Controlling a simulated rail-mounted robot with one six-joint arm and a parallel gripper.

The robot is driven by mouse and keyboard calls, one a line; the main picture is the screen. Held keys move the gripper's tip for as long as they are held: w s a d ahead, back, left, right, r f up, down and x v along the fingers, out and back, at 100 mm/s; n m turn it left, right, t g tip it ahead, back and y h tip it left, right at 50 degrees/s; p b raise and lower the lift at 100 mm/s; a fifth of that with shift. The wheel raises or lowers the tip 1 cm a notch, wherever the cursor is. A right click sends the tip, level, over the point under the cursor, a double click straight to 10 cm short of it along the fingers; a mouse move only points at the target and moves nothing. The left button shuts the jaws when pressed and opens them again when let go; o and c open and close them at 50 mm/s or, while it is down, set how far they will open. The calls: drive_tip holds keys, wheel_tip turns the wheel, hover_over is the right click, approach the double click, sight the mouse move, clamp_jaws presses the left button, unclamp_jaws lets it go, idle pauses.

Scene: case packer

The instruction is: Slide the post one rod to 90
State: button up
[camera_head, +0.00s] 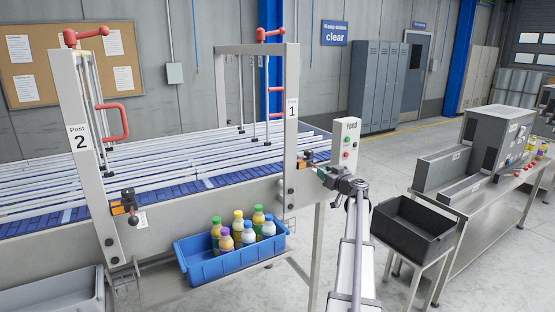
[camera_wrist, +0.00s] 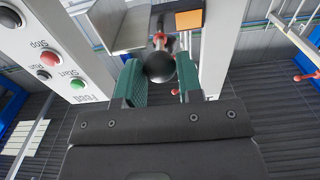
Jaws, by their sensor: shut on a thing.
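Post one (camera_head: 291,150) is the grey upright labelled 1. Near its middle height is an orange-and-black clamp (camera_head: 308,156). In the wrist view, a black ball knob (camera_wrist: 160,68) on the rod's end sits between the green pads of my gripper (camera_wrist: 159,74). My gripper is shut on this knob. A red-tipped piece shows just beyond the knob, and an orange plate (camera_wrist: 188,20) is behind it. In the head view my gripper (camera_head: 322,176) is at the front of post one and hides the rod's end. No scale reading is legible.
The Feed button box (camera_head: 348,142) stands close right of my gripper; it also shows in the wrist view (camera_wrist: 48,45). Post two (camera_head: 78,145) has a similar clamp. A dark bin (camera_head: 412,230) is at right.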

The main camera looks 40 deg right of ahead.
drive_tip(key=shift+s+a, duration=0.2)
drive_tip(key=shift+s, duration=0.8)
drive_tip(key=shift+s+a, duration=0.2)
drive_tip(key=shift+s, duration=0.75)
idle(0.3)
drive_tip(key=o, duration=0.7)
drive_tip(key=s, duration=0.3)
drive_tip(key=s+a, duration=0.1)
drive_tip(key=s, duration=0.2)
drive_tip(key=shift+s+a, duration=0.15)
drive_tip(key=shift+s, duration=0.25)
